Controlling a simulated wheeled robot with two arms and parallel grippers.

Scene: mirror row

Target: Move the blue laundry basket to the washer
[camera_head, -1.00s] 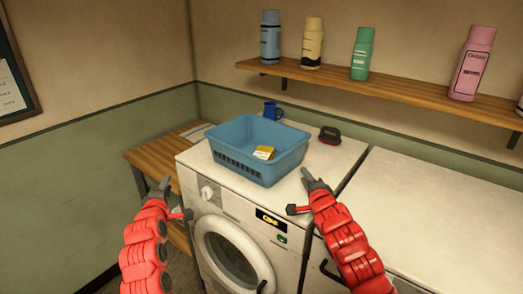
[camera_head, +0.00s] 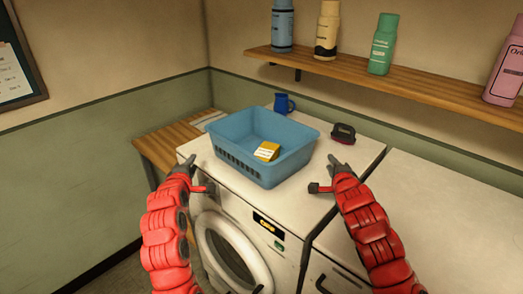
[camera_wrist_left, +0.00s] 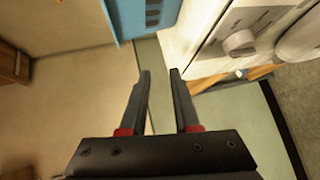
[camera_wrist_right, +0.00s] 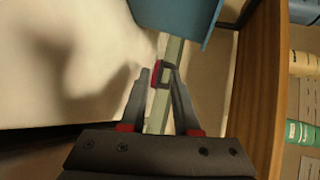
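A dark brush-like item (camera_head: 343,133) and a blue mug (camera_head: 284,103) are behind the basket. A wooden bench (camera_head: 165,150) stands left of the washer. A wall shelf (camera_head: 400,80) holds several bottles. A second white machine (camera_head: 420,215) at right has a clear top.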

